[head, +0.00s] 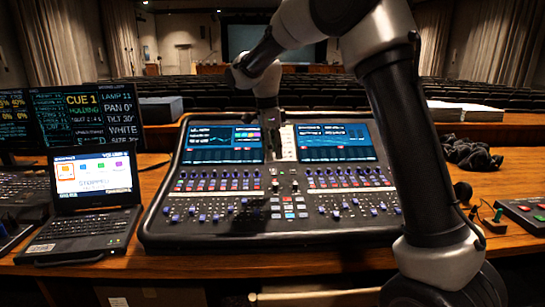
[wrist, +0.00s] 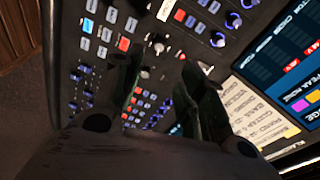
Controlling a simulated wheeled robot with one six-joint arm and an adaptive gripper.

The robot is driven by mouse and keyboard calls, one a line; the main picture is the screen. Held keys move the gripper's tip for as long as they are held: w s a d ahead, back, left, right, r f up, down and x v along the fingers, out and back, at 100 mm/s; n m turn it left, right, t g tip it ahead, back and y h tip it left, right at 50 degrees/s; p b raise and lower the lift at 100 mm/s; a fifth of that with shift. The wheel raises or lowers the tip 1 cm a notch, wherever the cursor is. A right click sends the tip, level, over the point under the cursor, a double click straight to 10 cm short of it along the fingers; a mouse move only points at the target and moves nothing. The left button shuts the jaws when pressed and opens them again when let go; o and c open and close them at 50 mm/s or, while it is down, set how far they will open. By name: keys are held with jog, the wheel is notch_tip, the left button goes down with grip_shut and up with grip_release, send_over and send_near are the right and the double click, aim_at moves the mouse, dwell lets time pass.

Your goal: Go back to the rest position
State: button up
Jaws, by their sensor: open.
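My gripper (head: 272,150) hangs from my arm over the upper middle of the mixing desk (head: 160,228), between its two screens, in the head view. In the wrist view my gripper (wrist: 160,62) has its two dark fingers spread apart, with desk buttons and knobs visible between them. Nothing is held. The fingers appear to be above the desk surface; the exact gap cannot be told. My arm rises from the right, bends at the top of the picture and comes down to the desk.
An open laptop (head: 95,180) and dark monitors (head: 88,112) stand at the left. A black cable heap (head: 470,153), a small control box (head: 525,213) and papers (head: 465,110) lie at the right. The desk's left screen (head: 222,143) and right screen (head: 335,142) flank my gripper.

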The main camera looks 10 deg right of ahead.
jog(key=s+d+r+n+t, duration=0.1)
jog(key=s+d+n, duration=0.4)
jog(key=s, duration=0.7)
jog(key=s+d+r+n+t, duration=0.1)
jog(key=s+d+n, duration=0.5)
jog(key=s, duration=0.6)
jog(key=s+d+r+n+t+y, duration=0.1)
jog(key=s+d+n, duration=0.4)
jog(key=s, duration=0.7)
jog(key=shift+s+d+r+n+t, duration=0.15)
jog(key=shift+r+n+t, duration=0.15)
jog(key=shift+r+n, duration=0.6)
